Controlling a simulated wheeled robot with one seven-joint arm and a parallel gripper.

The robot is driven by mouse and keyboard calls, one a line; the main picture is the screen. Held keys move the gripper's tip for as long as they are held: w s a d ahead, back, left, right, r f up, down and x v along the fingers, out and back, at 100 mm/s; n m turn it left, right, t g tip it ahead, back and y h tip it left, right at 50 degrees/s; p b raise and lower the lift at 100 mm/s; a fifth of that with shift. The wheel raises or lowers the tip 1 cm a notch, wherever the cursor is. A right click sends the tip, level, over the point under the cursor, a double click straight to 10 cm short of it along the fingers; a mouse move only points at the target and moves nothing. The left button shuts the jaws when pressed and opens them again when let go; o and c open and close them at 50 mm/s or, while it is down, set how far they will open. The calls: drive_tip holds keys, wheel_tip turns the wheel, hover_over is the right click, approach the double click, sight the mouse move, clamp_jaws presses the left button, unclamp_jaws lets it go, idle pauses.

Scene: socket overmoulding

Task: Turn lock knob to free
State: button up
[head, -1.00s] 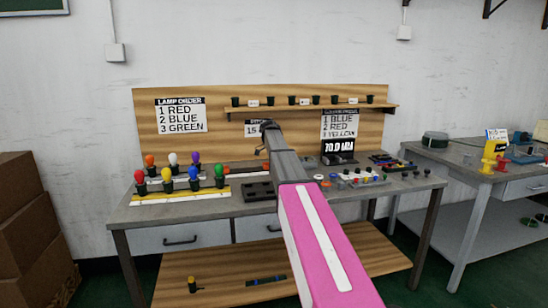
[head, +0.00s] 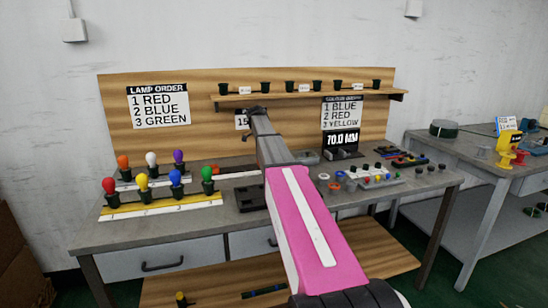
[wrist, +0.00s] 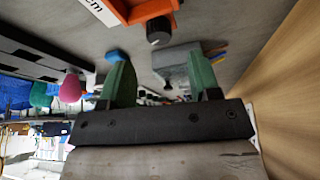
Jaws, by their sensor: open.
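In the wrist view a dark round knob (wrist: 159,30) sits beside an orange block (wrist: 145,8), near the top of the picture. I take it for the lock knob; which way it is turned cannot be told. My gripper (wrist: 161,68) is open, its two green fingers apart with nothing held between them. The knob appears beyond the fingertips and apart from them. In the head view my arm reaches over the bench and the dark end of my gripper (head: 257,111) is in front of the back board. The knob cannot be made out there.
A grey block (wrist: 180,62) shows behind the fingers in the wrist view. Coloured lamps (head: 175,181) stand on the bench's left side. A black display (head: 341,141) and a button panel (head: 370,177) are at right. A shelf (head: 300,96) with black sockets runs along the board.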

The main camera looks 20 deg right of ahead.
drive_tip(key=x, duration=0.5)
drive_tip(key=shift+f, duration=0.3)
drive_tip(key=c, duration=0.9)
drive_tip(key=shift+s+n+t, duration=0.2)
drive_tip(key=shift+n+t, duration=0.3)
drive_tip(key=shift+n, duration=0.6)
drive_tip(key=shift+w+n+t, duration=0.1)
drive_tip(key=shift+n+t, duration=0.3)
drive_tip(key=shift+n, duration=0.9)
drive_tip(key=o, duration=0.9)
